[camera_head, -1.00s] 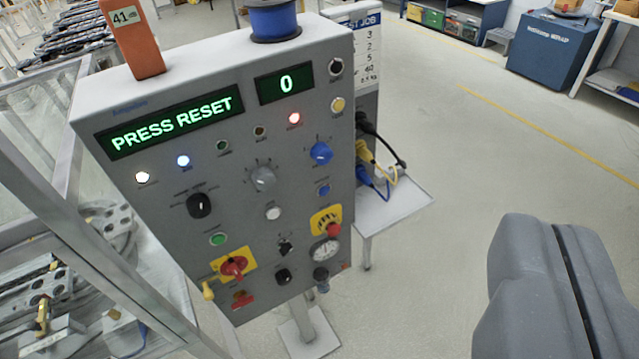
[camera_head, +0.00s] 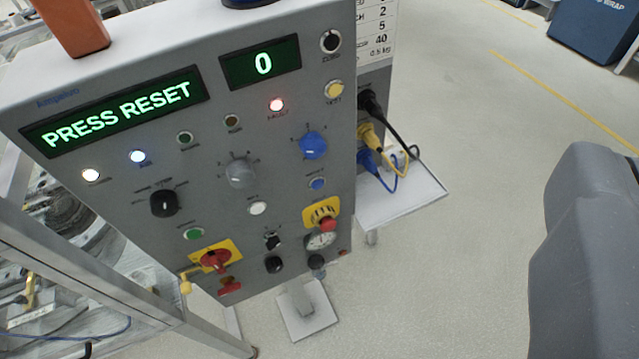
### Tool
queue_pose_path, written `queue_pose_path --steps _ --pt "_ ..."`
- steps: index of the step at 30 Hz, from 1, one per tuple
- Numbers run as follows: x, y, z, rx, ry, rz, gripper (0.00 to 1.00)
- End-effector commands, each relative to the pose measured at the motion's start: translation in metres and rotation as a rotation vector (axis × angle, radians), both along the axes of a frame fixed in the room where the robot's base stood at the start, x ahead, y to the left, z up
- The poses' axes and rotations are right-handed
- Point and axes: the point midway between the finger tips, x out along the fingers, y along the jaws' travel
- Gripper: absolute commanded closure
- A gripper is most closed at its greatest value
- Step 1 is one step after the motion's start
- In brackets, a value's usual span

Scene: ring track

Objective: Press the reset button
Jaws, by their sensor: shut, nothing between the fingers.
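A grey control panel (camera_head: 110,100) stands upright in the left and middle of the view. Its green display (camera_head: 115,110) reads "PRESS RESET", and a smaller display (camera_head: 262,64) reads "0". A small blue button (camera_head: 317,184) sits below a blue knob (camera_head: 312,145) at the panel's right. A white button (camera_head: 258,208), a green button (camera_head: 194,234) and a yellow button (camera_head: 334,89) are also on the face. Their small labels are too blurred to read surely. My gripper (camera_head: 590,200) is shut and empty at the right edge, partly cut off, well apart from the panel.
A red emergency-type knob (camera_head: 215,259) on a yellow plate and another red knob (camera_head: 327,224) stick out low on the panel. Plugged cables (camera_head: 372,135) and a small shelf (camera_head: 405,195) jut out at its right side. The floor between shelf and gripper is clear.

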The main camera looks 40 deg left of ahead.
Motion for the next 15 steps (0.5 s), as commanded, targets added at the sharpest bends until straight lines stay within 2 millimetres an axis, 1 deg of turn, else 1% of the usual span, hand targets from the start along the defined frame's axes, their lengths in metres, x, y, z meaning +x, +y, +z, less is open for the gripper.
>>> queue_pose_path --steps 1,2,3,5,6,8,9,11,12,14,15 --pt "0.015 0.007 -0.02 -0.012 0.017 0.014 1.0" --pt "0.024 0.012 -0.03 -0.024 0.02 0.023 1.0" --pt "0.037 0.018 -0.045 -0.039 0.021 0.035 1.0" --pt "0.057 0.029 -0.071 -0.066 0.027 0.056 1.0" --pt "0.071 0.037 -0.092 -0.084 0.035 0.071 1.0" --pt "0.089 0.05 -0.12 -0.111 0.037 0.093 1.0" --pt "0.099 0.059 -0.139 -0.131 0.037 0.107 1.0" --pt "0.114 0.071 -0.172 -0.16 0.044 0.127 1.0" --pt "0.122 0.08 -0.193 -0.181 0.045 0.14 1.0" --pt "0.133 0.092 -0.224 -0.214 0.044 0.159 1.0" --pt "0.139 0.1 -0.247 -0.237 0.049 0.171 1.0"
